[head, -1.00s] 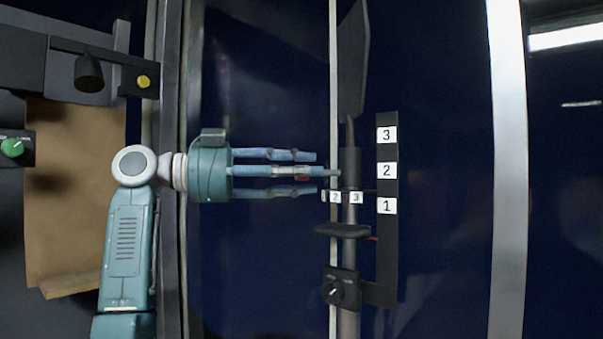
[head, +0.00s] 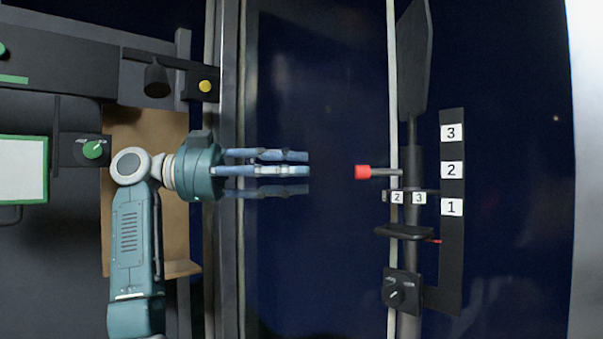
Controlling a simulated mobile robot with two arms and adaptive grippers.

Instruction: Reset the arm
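My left arm (head: 138,240) comes in from the lower left, bent at a pale round joint. Its teal gripper (head: 304,170) points right, with several long blue fingers straight and spread apart, holding nothing. A rod with a red tip (head: 362,172) sticks out leftward from the dark post on the right. A clear gap lies between the fingertips and the red tip. My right gripper is not in view.
A black strip marked 3, 2, 1 (head: 452,236) stands beside the post, with a black knob (head: 395,293) below.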

